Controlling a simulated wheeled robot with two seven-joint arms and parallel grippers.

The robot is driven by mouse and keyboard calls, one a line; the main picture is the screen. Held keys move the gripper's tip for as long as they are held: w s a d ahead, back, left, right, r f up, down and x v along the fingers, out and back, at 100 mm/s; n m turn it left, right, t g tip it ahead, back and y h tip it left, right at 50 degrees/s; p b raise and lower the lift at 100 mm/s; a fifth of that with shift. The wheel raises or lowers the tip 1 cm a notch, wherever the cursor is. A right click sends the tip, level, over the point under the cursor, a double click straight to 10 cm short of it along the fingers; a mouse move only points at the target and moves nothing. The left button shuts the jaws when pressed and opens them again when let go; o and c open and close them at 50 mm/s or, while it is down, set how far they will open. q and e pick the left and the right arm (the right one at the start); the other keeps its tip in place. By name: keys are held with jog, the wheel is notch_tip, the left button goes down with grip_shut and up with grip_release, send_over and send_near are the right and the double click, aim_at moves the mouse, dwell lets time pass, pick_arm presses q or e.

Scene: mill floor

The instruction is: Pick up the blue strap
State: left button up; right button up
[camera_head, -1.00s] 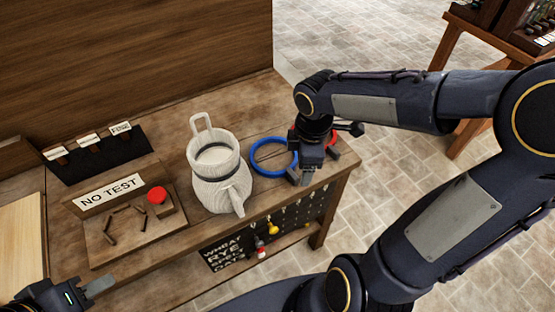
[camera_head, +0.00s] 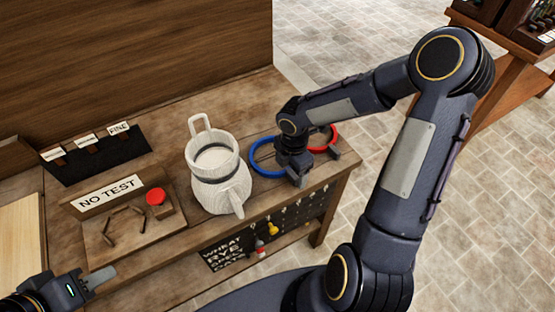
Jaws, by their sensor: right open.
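The blue strap (camera_head: 256,168) is a ring lying on the wooden bench, just right of the white sack-like container. Its right side is hidden by my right gripper. My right gripper (camera_head: 318,168) is open, low over the bench at the ring's right edge, with one finger towards the blue strap and the other near the red ring. I cannot tell whether a finger touches the blue strap. My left gripper (camera_head: 100,280) is at the lower left, away from the strap; its finger opening is not clear.
A red ring (camera_head: 333,136) lies right of the blue strap. The white container (camera_head: 216,176) with handles stands close on its left. Tags and keys hang along the bench front.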

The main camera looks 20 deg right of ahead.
jog(key=shift+f, duration=0.1)
jog(key=c, duration=1.2)
